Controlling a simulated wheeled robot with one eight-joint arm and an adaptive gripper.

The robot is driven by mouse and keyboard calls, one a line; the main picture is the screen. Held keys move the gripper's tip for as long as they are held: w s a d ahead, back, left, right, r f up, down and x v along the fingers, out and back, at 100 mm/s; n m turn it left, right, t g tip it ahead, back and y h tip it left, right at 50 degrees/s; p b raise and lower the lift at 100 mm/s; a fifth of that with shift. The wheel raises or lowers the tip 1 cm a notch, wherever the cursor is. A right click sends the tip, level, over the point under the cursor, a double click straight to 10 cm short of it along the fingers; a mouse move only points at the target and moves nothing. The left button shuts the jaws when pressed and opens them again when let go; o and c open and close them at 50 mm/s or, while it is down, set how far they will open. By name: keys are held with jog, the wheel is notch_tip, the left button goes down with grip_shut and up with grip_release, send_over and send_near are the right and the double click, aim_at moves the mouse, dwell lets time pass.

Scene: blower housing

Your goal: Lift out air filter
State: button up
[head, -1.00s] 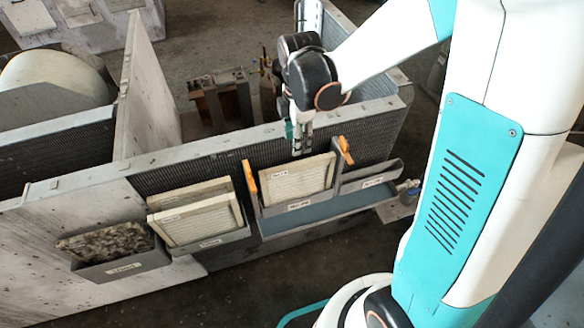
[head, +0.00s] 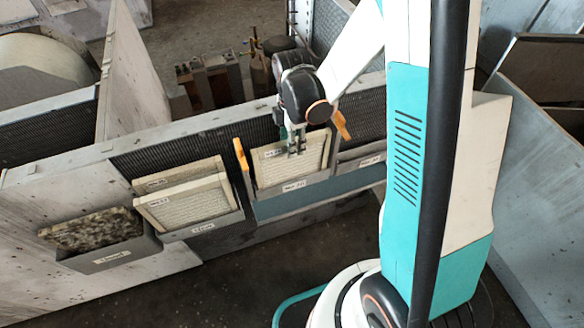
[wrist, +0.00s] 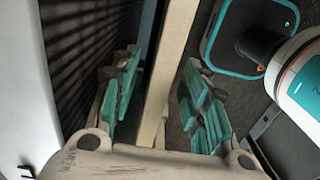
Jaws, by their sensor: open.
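A framed air filter (head: 275,166) with pale pleats stands in a grey holder between two orange clips in the head view. My gripper (head: 296,151) is open at its top edge, pointing down. In the wrist view the filter's pale edge (wrist: 172,70) runs up between the teal fingers of my gripper (wrist: 159,66), with one finger on each side. A gap shows between the right finger and the filter; I cannot tell whether the left finger touches it. The filter's lower part is hidden in the holder.
Pale filters (head: 187,205) lean in a labelled holder to the left. A dirty, mottled filter (head: 92,230) lies in a grey bin (head: 112,256) farther left. A dark mesh wall (head: 190,150) stands behind the holders. Open floor (head: 230,270) lies in front.

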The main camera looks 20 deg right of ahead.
jog(key=shift+f, duration=0.2)
grip_shut()
jog(key=shift+s+r+p, duration=0.25)
jog(key=shift+r+p, duration=0.1)
jog(key=shift+r, duration=0.2)
jog(key=r+p, duration=0.1)
jog(key=r, duration=0.1)
jog(key=r+p, duration=0.1)
jog(key=r, duration=0.1)
jog(key=r+p, duration=0.2)
jog(key=shift+s+r, duration=0.15)
jog(key=shift+s, duration=0.1)
jog(key=s, duration=1.9)
jog(key=shift+s+f, duration=0.15)
jog(key=shift+f, duration=0.05)
